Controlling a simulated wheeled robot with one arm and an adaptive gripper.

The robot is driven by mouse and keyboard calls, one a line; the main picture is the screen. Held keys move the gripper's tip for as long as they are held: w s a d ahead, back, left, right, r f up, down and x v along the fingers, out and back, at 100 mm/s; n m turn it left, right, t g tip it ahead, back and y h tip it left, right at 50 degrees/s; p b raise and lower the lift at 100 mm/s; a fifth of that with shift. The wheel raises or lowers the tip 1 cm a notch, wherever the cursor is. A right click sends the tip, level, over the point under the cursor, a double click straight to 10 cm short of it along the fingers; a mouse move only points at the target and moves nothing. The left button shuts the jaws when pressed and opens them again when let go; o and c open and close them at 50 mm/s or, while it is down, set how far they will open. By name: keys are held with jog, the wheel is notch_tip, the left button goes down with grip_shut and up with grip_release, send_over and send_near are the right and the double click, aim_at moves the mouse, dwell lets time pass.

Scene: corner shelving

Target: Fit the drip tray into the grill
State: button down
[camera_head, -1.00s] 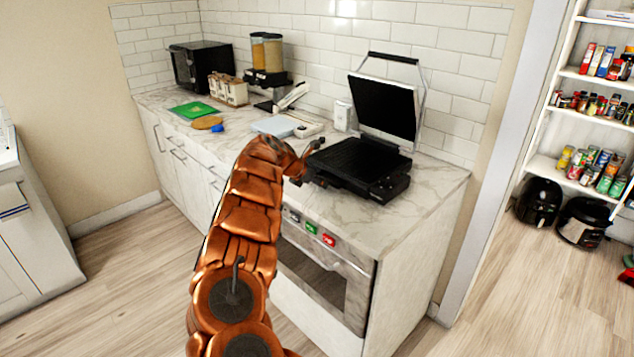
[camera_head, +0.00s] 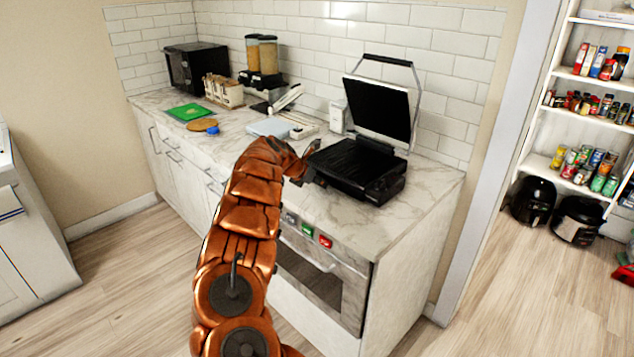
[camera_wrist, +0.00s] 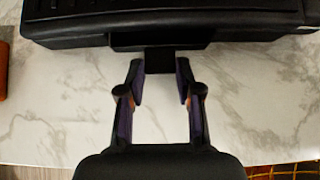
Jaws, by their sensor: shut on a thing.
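The black grill (camera_head: 352,172) stands on the marble counter with its lid (camera_head: 378,110) raised. In the wrist view its dark body (camera_wrist: 70,25) spans the top edge. The drip tray shows there as a black front strip (camera_wrist: 160,40) with a short tab (camera_wrist: 158,62), at the middle of the grill's near side. My gripper (camera_wrist: 160,80) is shut on this tab, one finger on each side. In the head view my gripper (camera_head: 312,165) is at the grill's left side, and the tray is hidden. How deep the tray sits in the grill cannot be told.
The marble counter (camera_head: 410,210) is clear in front of the grill. A white canister (camera_head: 337,116) stands behind it. To the left are a pale blue board (camera_head: 270,127), a green board (camera_head: 191,112) and a black microwave (camera_head: 197,66). The tiled wall is close behind.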

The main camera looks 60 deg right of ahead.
jog(key=shift+s+d+p, duration=0.2)
jog(key=shift+d+p, duration=0.15)
jog(key=shift+d, duration=0.3)
jog(key=c, duration=0.7)
grip_release()
jog(key=shift+a, duration=0.1)
jog(key=v, duration=1.1)
jog(key=shift+a+r, duration=0.25)
jog(key=shift+r, duration=0.1)
jog(key=shift+w, duration=0.1)
